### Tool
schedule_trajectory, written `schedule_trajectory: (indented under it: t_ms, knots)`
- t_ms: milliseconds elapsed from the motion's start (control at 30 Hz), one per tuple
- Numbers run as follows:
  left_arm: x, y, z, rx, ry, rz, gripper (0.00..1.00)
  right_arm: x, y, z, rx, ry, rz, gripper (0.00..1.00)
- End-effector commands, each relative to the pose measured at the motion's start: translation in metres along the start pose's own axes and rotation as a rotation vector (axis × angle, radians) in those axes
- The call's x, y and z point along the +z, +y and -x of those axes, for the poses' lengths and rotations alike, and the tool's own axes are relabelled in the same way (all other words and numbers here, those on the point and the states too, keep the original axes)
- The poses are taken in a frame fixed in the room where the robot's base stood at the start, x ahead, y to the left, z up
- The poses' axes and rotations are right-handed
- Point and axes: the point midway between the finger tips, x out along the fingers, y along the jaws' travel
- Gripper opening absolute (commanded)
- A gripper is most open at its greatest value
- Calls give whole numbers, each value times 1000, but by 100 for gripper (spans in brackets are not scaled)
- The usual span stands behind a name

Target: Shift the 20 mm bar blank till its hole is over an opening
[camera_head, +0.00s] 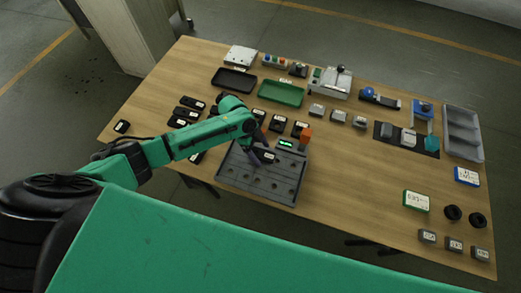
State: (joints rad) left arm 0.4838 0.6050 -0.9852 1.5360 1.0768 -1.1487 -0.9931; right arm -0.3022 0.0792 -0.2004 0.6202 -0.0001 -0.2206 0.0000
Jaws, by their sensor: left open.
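A grey fixture plate (232,177) with several round openings lies at the near edge of the table. A dark bar blank with a white label (269,158) sits on the plate's upper part. The label is too small to read, and I cannot make out the blank's hole. My left gripper (259,151) is open, low over the plate at this blank. I cannot tell whether its fingers touch the blank. The gripper and wrist hide part of the plate. My right gripper is not in view.
Several black labelled blocks (192,103) lie left of and behind my left arm. A green-lit display (286,144) and an orange block (306,132) stand at the plate's back edge. A green tray (281,93) lies behind. The table (354,195) is clear right of the plate.

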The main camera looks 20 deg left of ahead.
Motion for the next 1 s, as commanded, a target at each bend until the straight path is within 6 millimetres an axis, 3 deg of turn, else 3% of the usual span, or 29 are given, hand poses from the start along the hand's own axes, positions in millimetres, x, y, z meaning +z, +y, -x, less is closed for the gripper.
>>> schedule_trajectory:
  t_ms: [133, 300, 367, 1000]
  knots:
    - [0, 0, 0, 0, 0, 0, 85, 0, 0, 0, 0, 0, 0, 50]
    - [0, 0, 0, 1, 0, 0, 20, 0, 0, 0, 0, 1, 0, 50]
    - [0, 0, 0, 1, 0, 0, 0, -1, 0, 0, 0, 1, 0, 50]
    - [0, 0, 1, 0, 0, 0, 0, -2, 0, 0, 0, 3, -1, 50]
